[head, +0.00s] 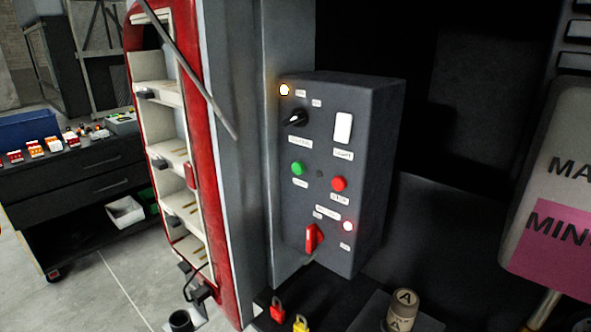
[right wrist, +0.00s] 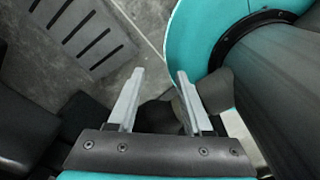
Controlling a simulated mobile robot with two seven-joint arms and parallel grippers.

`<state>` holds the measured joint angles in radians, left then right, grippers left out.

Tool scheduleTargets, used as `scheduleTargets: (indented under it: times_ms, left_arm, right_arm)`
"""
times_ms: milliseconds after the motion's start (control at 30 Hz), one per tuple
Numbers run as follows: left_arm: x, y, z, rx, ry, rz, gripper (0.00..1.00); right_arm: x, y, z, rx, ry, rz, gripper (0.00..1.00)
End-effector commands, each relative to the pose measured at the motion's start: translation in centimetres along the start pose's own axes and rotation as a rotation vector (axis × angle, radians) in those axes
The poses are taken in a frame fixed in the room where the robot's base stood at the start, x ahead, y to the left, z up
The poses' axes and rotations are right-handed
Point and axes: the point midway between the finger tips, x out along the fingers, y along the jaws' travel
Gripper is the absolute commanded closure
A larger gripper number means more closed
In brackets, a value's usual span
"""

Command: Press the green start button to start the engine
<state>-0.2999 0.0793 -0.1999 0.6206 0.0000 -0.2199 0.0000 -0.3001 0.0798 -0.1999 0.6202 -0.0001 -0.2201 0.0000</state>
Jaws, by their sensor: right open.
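The green start button (head: 298,168) is on the front of a dark grey control box (head: 372,160) in the head view. A red button (head: 339,184) sits to its right. A black rotary switch (head: 297,118) and a white rocker switch (head: 343,127) are above. A red rotary handle (head: 314,238) is below. A lamp (head: 284,90) at the top left and a lamp (head: 348,226) at the lower right glow. My right gripper (right wrist: 160,75) is open and empty in the right wrist view, with the box out of that view. My left gripper is not in view.
A red padlock (head: 277,309), a yellow padlock (head: 301,323) and a cylinder marked A (head: 402,309) are below the box. A red-edged shelf unit (head: 170,150) stands left of it. A dark tool cabinet (head: 90,180) is farther left. A pink-labelled tank (head: 555,200) is at right.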

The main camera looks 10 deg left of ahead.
Motion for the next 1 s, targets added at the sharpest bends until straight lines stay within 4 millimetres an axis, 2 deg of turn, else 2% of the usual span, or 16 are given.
scheduleTargets:
  times_ms: [33, 200, 300, 1000]
  left_arm:
    - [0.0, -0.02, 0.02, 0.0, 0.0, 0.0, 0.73]
    - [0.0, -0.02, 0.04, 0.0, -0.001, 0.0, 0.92]
    - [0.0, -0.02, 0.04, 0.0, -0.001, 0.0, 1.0]
    - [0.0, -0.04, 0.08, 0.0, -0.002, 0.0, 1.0]
  right_arm:
    - [0.0, 0.0, 0.0, 0.0, 0.0, 0.0, 0.5]
    - [0.0, 0.0, 0.0, 0.0, 0.0, 0.0, 0.5]
    - [0.0, 0.0, 0.0, 0.0, 0.0, 0.0, 0.5]
    - [0.0, 0.0, 0.01, 0.0, 0.0, 0.0, 0.5]
